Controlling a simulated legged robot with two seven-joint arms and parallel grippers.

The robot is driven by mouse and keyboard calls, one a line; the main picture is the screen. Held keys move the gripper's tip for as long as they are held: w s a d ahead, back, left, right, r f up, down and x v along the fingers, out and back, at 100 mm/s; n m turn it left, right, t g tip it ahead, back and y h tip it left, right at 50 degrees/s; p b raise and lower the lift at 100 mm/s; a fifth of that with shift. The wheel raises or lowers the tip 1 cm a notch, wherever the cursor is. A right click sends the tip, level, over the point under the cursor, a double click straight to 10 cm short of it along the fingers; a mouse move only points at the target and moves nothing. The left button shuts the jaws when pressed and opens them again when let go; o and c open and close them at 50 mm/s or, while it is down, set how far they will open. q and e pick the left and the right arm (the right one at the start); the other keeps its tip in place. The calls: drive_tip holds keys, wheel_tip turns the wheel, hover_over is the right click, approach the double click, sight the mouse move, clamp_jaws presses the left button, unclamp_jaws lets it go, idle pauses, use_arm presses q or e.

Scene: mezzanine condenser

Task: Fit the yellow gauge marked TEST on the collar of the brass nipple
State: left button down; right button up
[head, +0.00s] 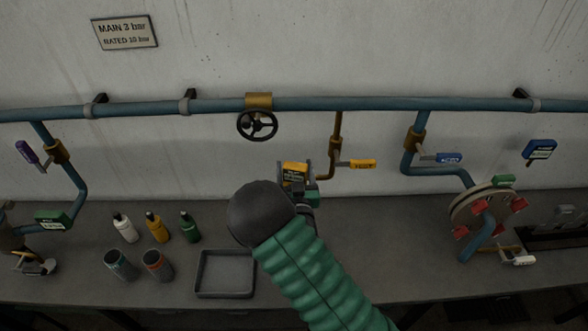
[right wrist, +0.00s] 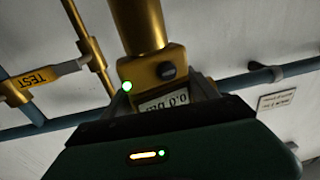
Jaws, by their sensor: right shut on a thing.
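The yellow gauge (head: 293,170) is held above the bench, left of the brass nipple. In the right wrist view the yellow gauge body (right wrist: 150,68) has a dark knob, a display that appears upside down and a thick brass stem. My right gripper (head: 299,178) is shut on it; its dark green palm (right wrist: 165,145) shows in the right wrist view. In the right wrist view the nipple (right wrist: 88,45) stands beside the stem, seemingly apart. My left gripper is out of view.
A yellow TEST lever (head: 362,164) sticks out right of the branch. The blue main (head: 380,104) with a black handwheel (head: 257,125) crosses behind. On the bench are several bottles (head: 157,227), two cans (head: 120,264) and a grey tray (head: 225,294).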

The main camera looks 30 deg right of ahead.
drive_tip(key=shift+b, duration=0.4)
idle(0.7)
drive_tip(key=shift+f, duration=0.1)
drive_tip(key=shift+f+b, duration=0.35)
drive_tip(key=shift+b, duration=0.15)
drive_tip(key=shift+f+b, duration=1.75)
drive_tip(key=o, duration=1.8)
